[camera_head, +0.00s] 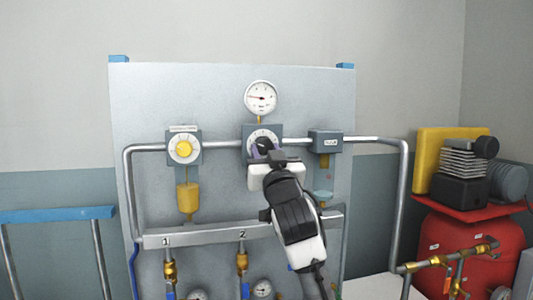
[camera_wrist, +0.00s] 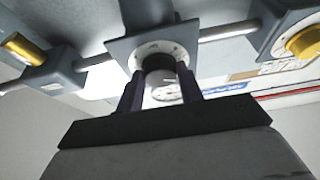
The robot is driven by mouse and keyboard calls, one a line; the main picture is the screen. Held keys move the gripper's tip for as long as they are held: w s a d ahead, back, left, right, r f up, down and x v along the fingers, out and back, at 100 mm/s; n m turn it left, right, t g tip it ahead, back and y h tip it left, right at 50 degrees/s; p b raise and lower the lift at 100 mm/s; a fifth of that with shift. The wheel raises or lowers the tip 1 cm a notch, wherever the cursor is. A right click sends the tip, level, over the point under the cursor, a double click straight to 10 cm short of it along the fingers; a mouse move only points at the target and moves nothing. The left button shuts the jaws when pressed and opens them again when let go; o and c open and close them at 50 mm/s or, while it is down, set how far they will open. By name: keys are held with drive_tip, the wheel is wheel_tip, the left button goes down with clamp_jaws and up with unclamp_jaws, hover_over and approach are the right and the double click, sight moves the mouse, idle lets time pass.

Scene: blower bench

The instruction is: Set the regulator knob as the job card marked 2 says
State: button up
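The regulator (camera_head: 250,129) stands mid-panel, with a white dial ring and a dark knob (camera_head: 264,142), partly hidden by my gripper. My gripper (camera_head: 268,155) is in front of it. In the wrist view my gripper's two dark fingers (camera_wrist: 162,88) stand on either side of the dark knob (camera_wrist: 158,63) and appear to touch it. The white dial ring (camera_wrist: 174,48) shows around the knob; its marks are too small to read. A round gauge (camera_head: 261,97) sits above, its needle pointing left. I cannot make out a job card marked 2 in either view.
Another unit with a yellow knob (camera_head: 184,149) is to the left; a grey box (camera_head: 325,142) is to the right. A rail (camera_head: 200,236) marked 1 and 2 runs below. A red tank (camera_head: 470,250) stands at right, a blue-topped frame (camera_head: 57,214) at left.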

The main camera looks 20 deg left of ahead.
drive_tip(key=c, duration=0.4)
drive_tip(key=shift+m, duration=0.3)
drive_tip(key=m+h, duration=0.1)
drive_tip(key=m, duration=0.1)
drive_tip(key=m+t+h, duration=0.1)
drive_tip(key=m, duration=0.1)
drive_tip(key=m+h+p, duration=0.1)
drive_tip(key=m, duration=0.1)
drive_tip(key=shift+s+a, duration=0.2)
drive_tip(key=shift+a, duration=0.1)
drive_tip(key=m+h, duration=0.1)
drive_tip(key=m, duration=0.2)
drive_tip(key=m+h+p, duration=0.1)
drive_tip(key=m+h, duration=0.1)
drive_tip(key=m, duration=0.1)
drive_tip(key=shift+s+a+r, duration=0.1)
drive_tip(key=shift+a+r, duration=0.05)
drive_tip(key=shift+r, duration=0.05)
drive_tip(key=shift+r+m+g+h+p, duration=0.15)
drive_tip(key=shift+m+h+p, duration=0.3)
drive_tip(key=shift+m, duration=0.8)
drive_tip(key=shift+m+g+h+p, duration=0.2)
drive_tip(key=shift+m+h, duration=0.45)
drive_tip(key=shift+m, duration=0.6)
